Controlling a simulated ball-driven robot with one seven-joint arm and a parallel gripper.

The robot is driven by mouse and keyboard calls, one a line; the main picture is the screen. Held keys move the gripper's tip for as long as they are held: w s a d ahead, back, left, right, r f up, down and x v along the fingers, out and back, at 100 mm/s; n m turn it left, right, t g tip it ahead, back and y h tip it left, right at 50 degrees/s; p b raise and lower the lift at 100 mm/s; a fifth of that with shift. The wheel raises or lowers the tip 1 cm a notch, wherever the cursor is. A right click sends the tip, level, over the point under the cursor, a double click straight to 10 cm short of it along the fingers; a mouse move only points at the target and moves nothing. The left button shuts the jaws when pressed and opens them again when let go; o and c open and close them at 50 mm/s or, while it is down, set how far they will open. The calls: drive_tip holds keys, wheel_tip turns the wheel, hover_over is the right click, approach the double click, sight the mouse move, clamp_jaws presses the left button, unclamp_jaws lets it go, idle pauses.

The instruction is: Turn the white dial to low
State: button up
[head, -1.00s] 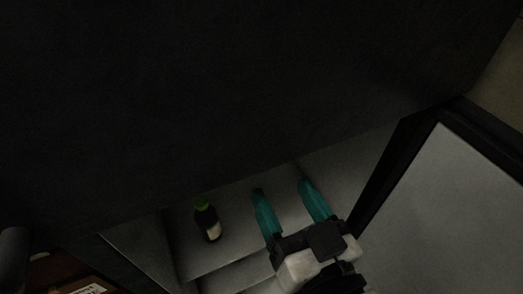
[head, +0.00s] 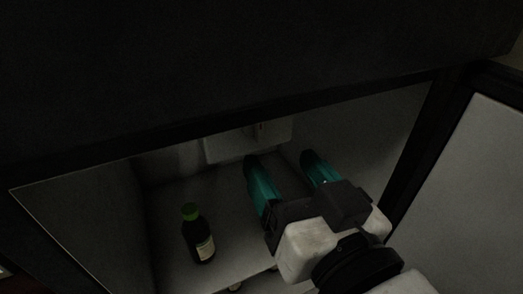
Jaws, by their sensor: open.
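My gripper (head: 285,161) is inside the open, dim compartment, its two teal fingers apart with nothing between them. They point toward the back of the compartment. A pale box-like unit (head: 222,148) hangs at the upper back, just beyond the left fingertip. A small upright feature (head: 259,131) shows on its face; it is too dark and small to tell whether this is the white dial. I cannot tell whether the fingers touch the unit.
A dark bottle with a green cap (head: 199,238) stands on the compartment shelf (head: 165,205), left of my gripper. The dark top edge (head: 290,112) runs above. The open door (head: 480,200) is at the right.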

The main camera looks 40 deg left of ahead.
sight(260, 132)
drive_tip(key=shift+f+b, duration=0.25)
drive_tip(key=shift+b, duration=0.2)
drive_tip(key=x, duration=0.5)
drive_tip(key=p+x, duration=0.1)
drive_tip(key=x, duration=0.2)
drive_tip(key=shift+a+r, duration=0.1)
drive_tip(key=shift+r, duration=0.15)
drive_tip(key=c, duration=1.1)
